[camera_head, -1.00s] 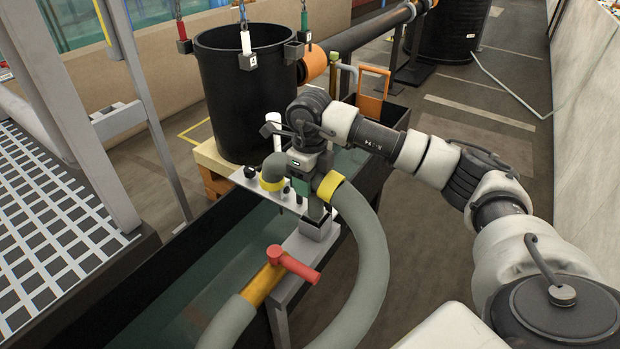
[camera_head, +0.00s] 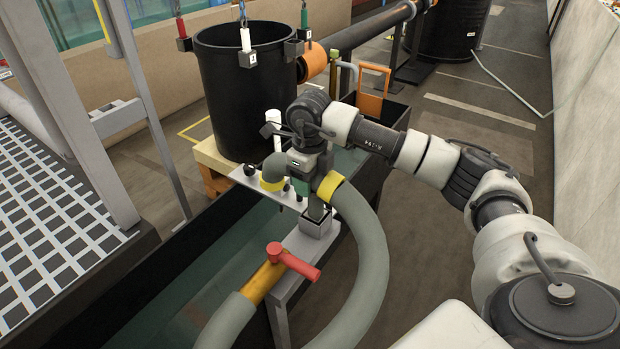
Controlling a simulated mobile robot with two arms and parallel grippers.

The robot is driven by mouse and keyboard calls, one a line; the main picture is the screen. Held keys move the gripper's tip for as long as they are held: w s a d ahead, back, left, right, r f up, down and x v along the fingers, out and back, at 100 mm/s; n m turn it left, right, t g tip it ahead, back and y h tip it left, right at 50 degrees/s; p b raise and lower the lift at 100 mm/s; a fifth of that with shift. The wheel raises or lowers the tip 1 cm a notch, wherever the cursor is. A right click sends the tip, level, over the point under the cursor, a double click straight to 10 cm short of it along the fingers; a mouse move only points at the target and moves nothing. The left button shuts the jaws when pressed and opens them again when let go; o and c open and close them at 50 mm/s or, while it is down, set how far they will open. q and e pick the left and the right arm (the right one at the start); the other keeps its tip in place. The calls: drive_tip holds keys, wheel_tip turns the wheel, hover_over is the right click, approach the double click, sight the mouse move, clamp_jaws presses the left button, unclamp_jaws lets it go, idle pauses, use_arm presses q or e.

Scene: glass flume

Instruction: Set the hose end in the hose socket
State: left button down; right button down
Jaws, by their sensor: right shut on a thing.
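My right gripper (camera_head: 309,172) points down over the edge of the black flume and is shut on the hose end (camera_head: 317,208), a grey-green piece mostly hidden by the gripper. The thick grey hose (camera_head: 373,255) joins it behind a yellow collar (camera_head: 330,186) and loops down to the front. The hose socket (camera_head: 314,229), a small square grey box, stands directly below. The hose end's lower tip is upright at the socket's opening; how deep it sits I cannot tell. My left gripper is out of view.
A red-handled valve (camera_head: 292,262) on a yellow pipe is close in front of the socket. A white plate (camera_head: 268,190) with a short grey elbow (camera_head: 276,168) is just left of my gripper. A black tub (camera_head: 245,95) stands behind. Bare floor lies right of the flume.

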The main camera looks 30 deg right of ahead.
drive_tip(key=shift+c, duration=2.3)
unclamp_jaws()
drive_tip(key=shift+o, duration=0.4)
drive_tip(key=shift+f, duration=0.1)
